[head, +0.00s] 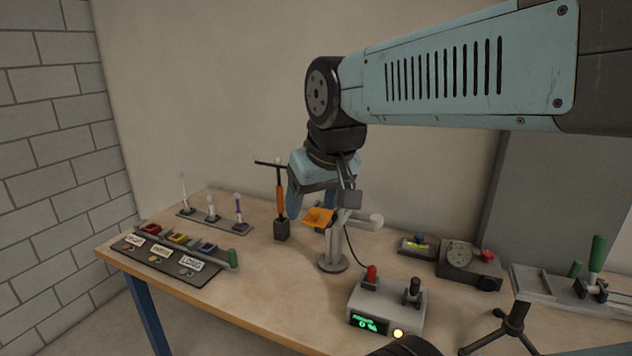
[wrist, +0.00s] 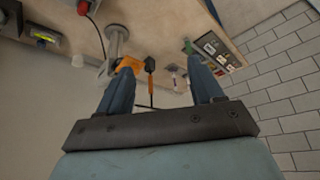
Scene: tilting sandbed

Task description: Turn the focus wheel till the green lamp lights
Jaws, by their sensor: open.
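My gripper (head: 312,208) hangs above the back of the bench, fingers apart; in the wrist view (wrist: 160,68) nothing is between the pads. A grey stand (head: 335,247) on a round base carries an orange part (head: 319,217) and a pale cylinder (head: 366,220); the orange part shows near the left finger in the wrist view (wrist: 129,64). I cannot make out which part is the focus wheel. A grey box (head: 388,300), wired to the stand, has a green-lit display (head: 368,322) and a glowing pale-yellow lamp (head: 398,333). I see no lit green lamp.
An orange-handled T-shaped tool (head: 280,200) stands upright close left of my gripper. A labelled tray (head: 170,262) lies at left. A dial block (head: 456,262) and a green-handled clamp (head: 597,254) are at right. Bare bench lies front left of the stand.

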